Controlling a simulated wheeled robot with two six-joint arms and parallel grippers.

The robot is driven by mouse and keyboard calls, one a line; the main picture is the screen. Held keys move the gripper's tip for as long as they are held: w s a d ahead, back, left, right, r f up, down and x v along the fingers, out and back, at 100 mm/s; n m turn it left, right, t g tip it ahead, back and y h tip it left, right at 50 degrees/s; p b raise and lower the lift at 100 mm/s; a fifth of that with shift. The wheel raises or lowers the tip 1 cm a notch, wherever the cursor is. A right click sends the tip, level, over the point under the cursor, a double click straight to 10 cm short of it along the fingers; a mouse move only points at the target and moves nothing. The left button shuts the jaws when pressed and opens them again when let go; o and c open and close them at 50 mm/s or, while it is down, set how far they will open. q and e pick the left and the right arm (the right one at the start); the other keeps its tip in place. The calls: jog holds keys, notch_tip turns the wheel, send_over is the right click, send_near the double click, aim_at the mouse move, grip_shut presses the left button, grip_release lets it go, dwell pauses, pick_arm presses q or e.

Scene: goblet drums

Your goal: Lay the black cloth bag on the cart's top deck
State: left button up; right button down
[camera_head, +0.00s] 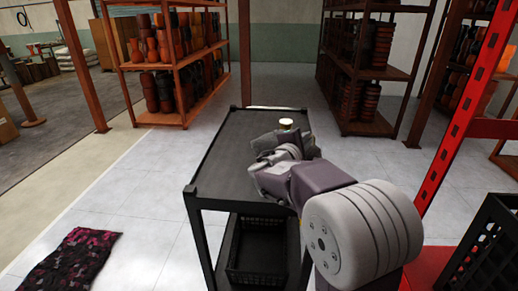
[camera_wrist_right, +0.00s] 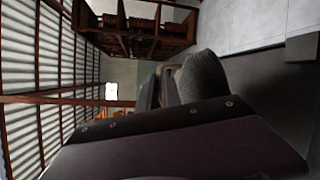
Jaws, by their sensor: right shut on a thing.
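The cart's black top deck (camera_head: 228,165) is in the middle of the head view, its left part bare. My right gripper (camera_head: 272,155) is over the deck's right part. It is shut on a dark grey, rounded, cloth-like thing, which I take to be the black cloth bag (camera_wrist_right: 205,75). The bag is beside the fingers in the right wrist view. Most of it is hidden behind my gripper and arm in the head view, and I cannot tell whether it touches the deck. My left gripper is not in view.
A small cream-topped object (camera_head: 286,123) shows just beyond my right gripper. A black basket (camera_head: 258,262) sits on the cart's lower level. A pink-and-black patterned cloth (camera_head: 72,262) lies on the floor at left. A red post (camera_head: 465,105) and black crate (camera_head: 490,245) stand at right.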

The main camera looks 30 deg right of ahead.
aim_at(271, 148)
jog(key=w+a+f, duration=0.1)
jog(key=w+f, duration=0.1)
jog(key=w, duration=0.1)
jog(key=w+a+f, duration=0.2)
jog(key=w, duration=0.2)
jog(key=w+a+f, duration=0.2)
jog(key=w, duration=0.1)
jog(key=shift+w+a+f, duration=0.15)
jog(key=shift+f, duration=0.25)
notch_tip(271, 148, down, 4)
jog(key=shift+f, duration=0.1)
jog(key=c, duration=1.5)
grip_release()
jog(key=shift+b, duration=0.3)
jog(key=shift+c, duration=0.2)
jog(key=v, duration=1.2)
